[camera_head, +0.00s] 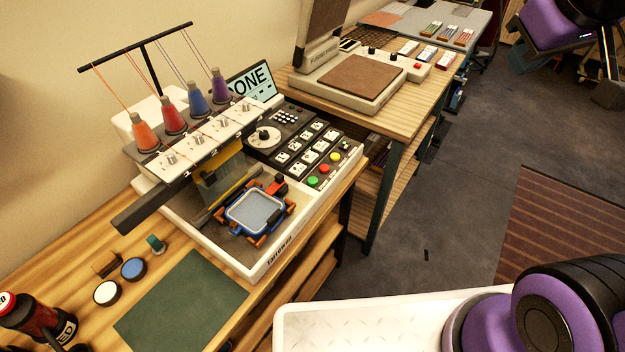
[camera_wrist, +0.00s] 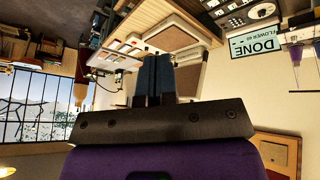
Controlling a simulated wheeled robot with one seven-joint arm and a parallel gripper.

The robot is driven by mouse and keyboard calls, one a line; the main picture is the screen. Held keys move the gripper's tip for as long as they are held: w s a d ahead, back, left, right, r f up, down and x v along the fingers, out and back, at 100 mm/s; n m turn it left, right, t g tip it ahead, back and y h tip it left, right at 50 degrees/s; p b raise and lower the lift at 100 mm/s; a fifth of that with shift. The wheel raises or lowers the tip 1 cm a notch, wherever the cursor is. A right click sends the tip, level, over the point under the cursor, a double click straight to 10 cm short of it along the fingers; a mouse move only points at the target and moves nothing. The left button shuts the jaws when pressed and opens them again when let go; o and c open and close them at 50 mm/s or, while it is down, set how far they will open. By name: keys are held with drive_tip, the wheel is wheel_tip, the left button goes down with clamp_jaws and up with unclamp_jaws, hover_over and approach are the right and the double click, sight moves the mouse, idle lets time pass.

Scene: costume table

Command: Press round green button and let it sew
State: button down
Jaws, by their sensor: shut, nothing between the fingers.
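The embroidery machine (camera_head: 285,255) stands on a wooden table, with four thread cones on top. Its round green button (camera_head: 313,182) is on the front right of the control panel, beside a red button (camera_head: 324,169) and a small yellow one. A blue hoop (camera_head: 255,212) with pale fabric sits in orange-ended clamps below the sewing head. The display (camera_head: 253,82) behind reads DONE; it appears upside down in the wrist view (camera_wrist: 257,43). My gripper (camera_wrist: 154,62) is shut and empty, away from the machine. Its fingers do not show in the head view.
A heat press (camera_head: 350,90) stands on a second table behind. A green mat (camera_head: 180,305), a white disc (camera_head: 107,292), a blue disc (camera_head: 133,268) and a red-capped bottle (camera_head: 35,320) lie or stand at the front left. The carpeted floor (camera_head: 440,215) right of the tables is mostly open.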

drive_tip(key=w+a+f+n+t, duration=0.1)
drive_tip(key=w+a+f+n, duration=0.15)
drive_tip(key=w, duration=0.35)
drive_tip(key=w+a+f+n, duration=0.2)
drive_tip(key=w+f+n, duration=0.1)
drive_tip(key=w, duration=0.3)
drive_tip(key=n+g+y, duration=0.3)
drive_tip(key=n+y, duration=0.6)
drive_tip(key=n, duration=0.5)
hover_over(313, 181)
wheel_tip(313, 181, down, 25)
drive_tip(key=shift+s+r, duration=0.1)
drive_tip(key=shift+r, duration=0.05)
drive_tip(key=shift+f, duration=4.4)
drive_tip(key=shift+f, duration=0.1)
